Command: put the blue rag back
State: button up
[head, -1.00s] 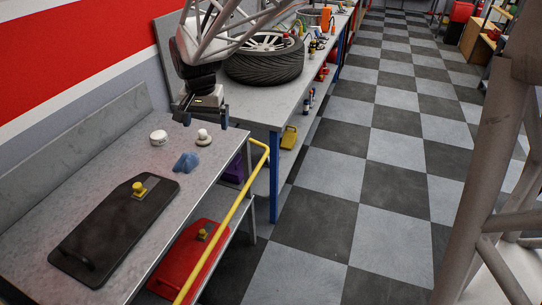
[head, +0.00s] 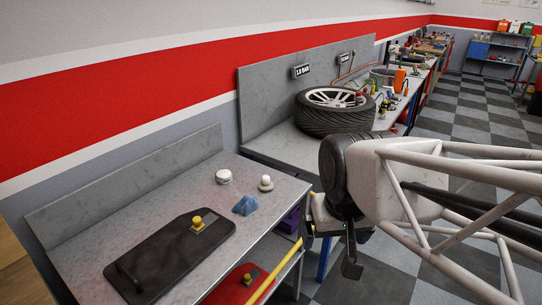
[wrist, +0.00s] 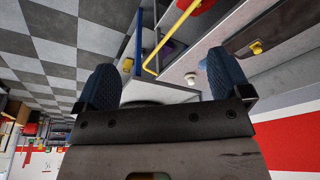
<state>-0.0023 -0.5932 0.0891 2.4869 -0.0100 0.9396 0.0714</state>
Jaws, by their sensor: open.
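The blue rag (head: 245,205) lies crumpled in a small peak on the grey metal bench (head: 75,240), near its right edge. It is beside a black board with a yellow knob (head: 197,225). My gripper (head: 333,250) is to the right of the bench, apart from the rag, with its jaws open and nothing between them. In the wrist view its two dark blue padded fingers (wrist: 161,82) stand wide apart. I cannot make out the rag in the wrist view.
A white round tin (head: 223,176) and a small white knobbed piece (head: 265,183) stand behind the rag. A yellow rail (head: 278,273) runs along the bench's front. A red board (head: 235,285) lies below. A tyre (head: 335,112) lies on the farther bench.

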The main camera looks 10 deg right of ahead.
jog(key=shift+s+d+f+n, duration=0.1)
jog(key=shift+s+f+n, duration=0.1)
jog(key=shift+s, duration=0.45)
jog(key=shift+s+d+f+n, duration=0.1)
jog(key=shift+s+f, duration=0.05)
jog(key=shift+s, duration=0.45)
